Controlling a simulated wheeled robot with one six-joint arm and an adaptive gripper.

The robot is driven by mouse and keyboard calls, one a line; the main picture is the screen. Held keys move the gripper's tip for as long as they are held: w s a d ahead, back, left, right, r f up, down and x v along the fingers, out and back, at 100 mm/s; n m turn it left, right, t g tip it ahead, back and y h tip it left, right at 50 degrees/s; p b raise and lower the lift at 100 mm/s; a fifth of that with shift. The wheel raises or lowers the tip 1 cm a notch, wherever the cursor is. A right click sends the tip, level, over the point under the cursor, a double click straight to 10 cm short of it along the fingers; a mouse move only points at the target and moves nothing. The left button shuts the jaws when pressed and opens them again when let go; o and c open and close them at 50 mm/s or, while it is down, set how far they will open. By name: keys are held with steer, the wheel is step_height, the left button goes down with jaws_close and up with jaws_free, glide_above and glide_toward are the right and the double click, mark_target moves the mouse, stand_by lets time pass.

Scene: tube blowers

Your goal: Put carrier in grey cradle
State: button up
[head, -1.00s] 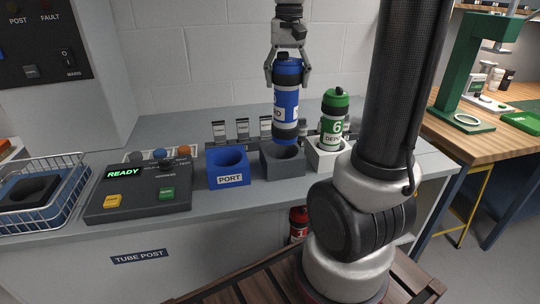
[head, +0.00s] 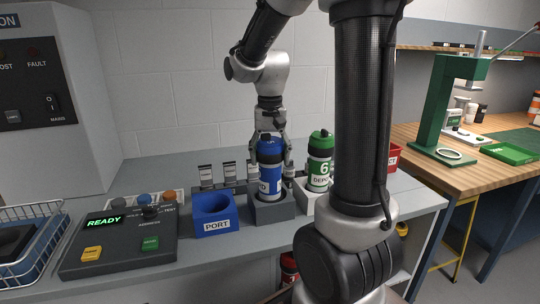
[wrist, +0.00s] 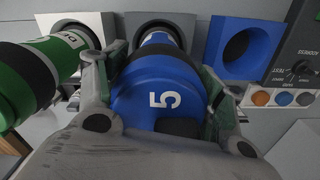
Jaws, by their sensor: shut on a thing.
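The blue carrier (head: 270,170), with a dark band and a 5 on its lid, stands upright in the head view with its lower end inside the grey cradle (head: 272,213). My gripper (head: 271,150) is shut around its upper part from above. In the wrist view the blue carrier (wrist: 158,92) fills the middle between my fingers, and the grey cradle's rim (wrist: 160,25) shows behind it. Whether the carrier rests on the cradle's floor is hidden.
A green carrier (head: 319,165) marked 6 stands in the white cradle (head: 306,198), close on the right. The empty blue port cradle (head: 214,213) is on the left, beside the control box (head: 115,245) reading READY. Several small labelled stands line the back.

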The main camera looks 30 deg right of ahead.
steer(key=shift+f, duration=0.15)
steer(key=o, duration=1.7)
step_height(320, 180, up, 12)
steer(key=shift+f, duration=0.15)
steer(key=shift+s+r, duration=0.2)
steer(key=shift+r, duration=0.05)
steer(key=s+a+f+n+t, duration=0.1)
steer(key=s+n, duration=0.1)
steer(key=s, duration=0.3)
steer(key=s+a+f+n+t, duration=0.1)
steer(key=s+f+n+t, duration=0.1)
steer(key=s, duration=0.3)
steer(key=s+a+f+n+t, duration=0.1)
steer(key=s+n, duration=0.1)
steer(key=s, duration=0.4)
steer(key=shift+f, duration=0.4)
